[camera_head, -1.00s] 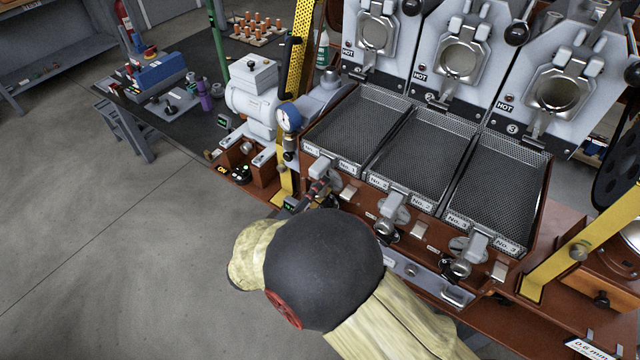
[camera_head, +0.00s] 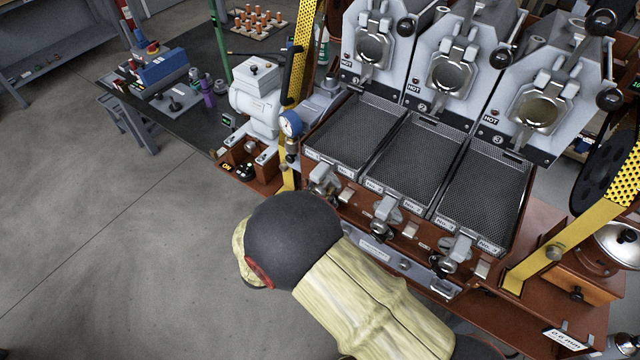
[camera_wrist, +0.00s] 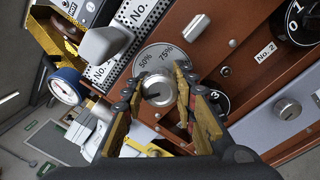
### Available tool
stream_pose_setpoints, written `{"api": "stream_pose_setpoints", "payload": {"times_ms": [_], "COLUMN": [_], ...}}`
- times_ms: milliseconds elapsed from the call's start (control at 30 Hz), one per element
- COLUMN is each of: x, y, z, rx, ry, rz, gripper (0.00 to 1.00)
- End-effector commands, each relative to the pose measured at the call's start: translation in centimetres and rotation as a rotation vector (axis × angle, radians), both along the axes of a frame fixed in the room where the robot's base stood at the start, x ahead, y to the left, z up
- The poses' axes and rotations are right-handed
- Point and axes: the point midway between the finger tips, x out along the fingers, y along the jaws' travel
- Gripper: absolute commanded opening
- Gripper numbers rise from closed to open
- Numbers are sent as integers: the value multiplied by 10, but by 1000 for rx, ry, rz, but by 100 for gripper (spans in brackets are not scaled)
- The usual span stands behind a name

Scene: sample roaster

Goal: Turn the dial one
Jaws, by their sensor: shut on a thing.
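In the wrist view my gripper (camera_wrist: 157,88) has its two fingers on either side of a round silver knob (camera_wrist: 156,91) and is shut on it. The knob stands on a grey scale plate (camera_wrist: 152,58) marked 50% and 75%, just below the No. 1 tray label (camera_wrist: 103,73). A black dial (camera_wrist: 219,98) with a 3 shows partly behind my right finger. Another black dial (camera_wrist: 296,22) marked 0 and 1 is at the upper right, near the No. 2 plate (camera_wrist: 265,52). In the head view my arm hides the gripper.
A grey lever block (camera_wrist: 103,43) stands close above the knob. A pressure gauge (camera_head: 290,124) is at the left of the panel. Mesh trays (camera_head: 355,130) and HOT roaster fronts (camera_head: 445,75) rise behind.

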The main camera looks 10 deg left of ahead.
Motion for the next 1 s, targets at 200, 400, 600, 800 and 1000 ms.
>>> {"api": "stream_pose_setpoints", "payload": {"times_ms": [200, 400, 600, 800, 1000], "x": [0, 0, 0, -1, -1], "y": [0, 0, 0, 0, 0], "z": [2, 1, 1, 0, -1], "rx": [-191, -367, -541, -699, -822], "ry": [82, 155, 227, 293, 344], "rz": [3, 3, 3, 2, 3], "gripper": [2, 2, 2, 2, 2]}}
